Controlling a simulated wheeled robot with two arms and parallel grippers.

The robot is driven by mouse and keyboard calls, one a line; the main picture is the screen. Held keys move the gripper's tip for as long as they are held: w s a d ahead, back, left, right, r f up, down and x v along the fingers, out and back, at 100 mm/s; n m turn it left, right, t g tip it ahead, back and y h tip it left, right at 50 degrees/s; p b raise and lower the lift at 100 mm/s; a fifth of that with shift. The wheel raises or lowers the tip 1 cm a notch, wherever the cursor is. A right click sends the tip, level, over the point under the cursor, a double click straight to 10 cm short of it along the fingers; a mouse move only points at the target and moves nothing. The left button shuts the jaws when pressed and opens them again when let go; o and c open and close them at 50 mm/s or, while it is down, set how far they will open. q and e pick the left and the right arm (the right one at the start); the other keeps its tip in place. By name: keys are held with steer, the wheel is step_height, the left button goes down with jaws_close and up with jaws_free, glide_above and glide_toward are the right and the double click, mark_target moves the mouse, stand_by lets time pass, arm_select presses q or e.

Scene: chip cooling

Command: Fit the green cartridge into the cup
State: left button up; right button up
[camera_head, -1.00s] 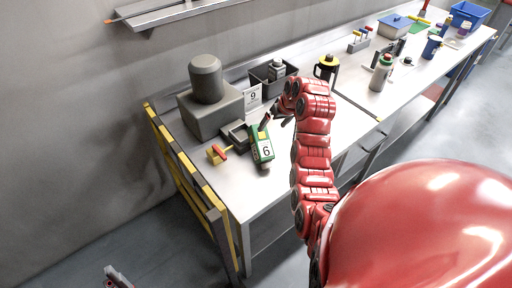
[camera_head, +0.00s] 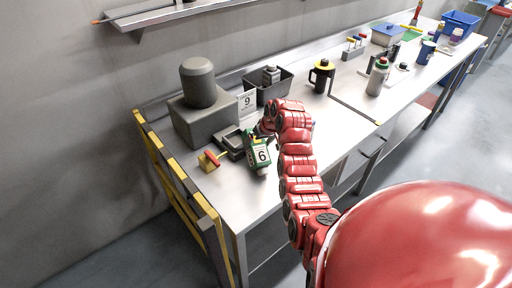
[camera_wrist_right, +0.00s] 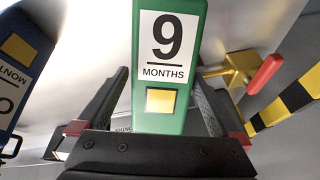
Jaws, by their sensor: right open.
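The green cartridge (camera_head: 251,142) stands out near the front left of the bench, with a white number label and a yellow patch. In the right wrist view the green cartridge (camera_wrist_right: 145,118) fills the middle, its label reading 9 MONTHS. My right gripper (camera_head: 264,128) is at its far end in the head view. In the wrist view the open fingers of the right gripper (camera_wrist_right: 158,85) lie on either side of the cartridge. A black cup-like vessel with yellow rim and handle (camera_head: 320,80) stands farther back; I cannot tell whether it is the task's cup. My left gripper is out of view.
A grey block with a cylinder (camera_head: 202,118) stands behind the cartridge, near a dark bin (camera_head: 285,86). A yellow fixture with red handle (camera_head: 210,160) is left of the cartridge. A blue cartridge (camera_wrist_right: 28,68) lies left in the wrist view. Bench ends at a striped rail (camera_head: 165,150).

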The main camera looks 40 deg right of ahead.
mark_target(255, 148)
steer(key=p+x, duration=0.1)
steer(key=x, duration=0.2)
steer(key=shift+a+p, duration=0.15)
steer(key=shift+p, duration=0.15)
steer(key=shift+w+f, duration=0.2)
steer(key=shift+f, duration=0.4)
steer(key=c, duration=1.3)
